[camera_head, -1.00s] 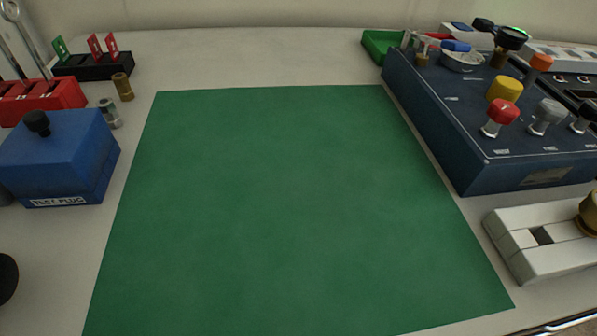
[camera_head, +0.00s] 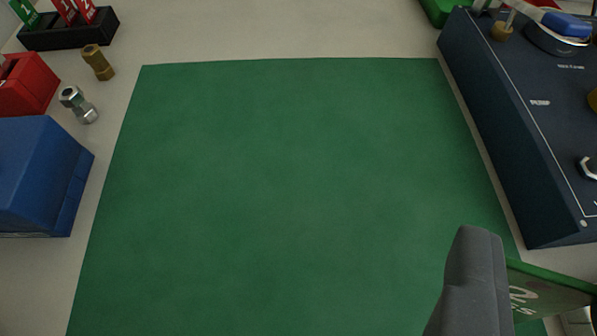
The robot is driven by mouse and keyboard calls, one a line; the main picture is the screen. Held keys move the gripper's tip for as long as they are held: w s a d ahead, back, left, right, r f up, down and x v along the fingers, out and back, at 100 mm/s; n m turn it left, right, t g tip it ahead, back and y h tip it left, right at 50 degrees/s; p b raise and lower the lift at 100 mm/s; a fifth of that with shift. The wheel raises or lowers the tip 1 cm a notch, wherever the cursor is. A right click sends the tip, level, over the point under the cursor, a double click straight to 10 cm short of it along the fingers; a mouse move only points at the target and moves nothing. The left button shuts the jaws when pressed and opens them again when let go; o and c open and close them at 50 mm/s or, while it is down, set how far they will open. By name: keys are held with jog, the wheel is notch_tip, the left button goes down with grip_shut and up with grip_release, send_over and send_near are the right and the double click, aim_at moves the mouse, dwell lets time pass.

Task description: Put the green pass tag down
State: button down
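My gripper (camera_head: 476,250) shows at the lower right, partly cut off by the bottom edge. One grey finger is in clear view; the other is not clearly seen. The green pass tag (camera_head: 548,292), with white lettering turned sideways, sticks out to the right from behind this finger. It appears held in the gripper, over the right edge of the green mat (camera_head: 270,180). The mat is flat and bare.
The dark blue control panel (camera_head: 520,130) stands along the mat's right side. At left are a blue box (camera_head: 35,175), a red block (camera_head: 25,85), a steel fitting (camera_head: 77,104), a brass fitting (camera_head: 97,62) and a black rack (camera_head: 65,32) with upright tags. The mat's middle is free.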

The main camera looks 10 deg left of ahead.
jog(key=shift+d, duration=0.4)
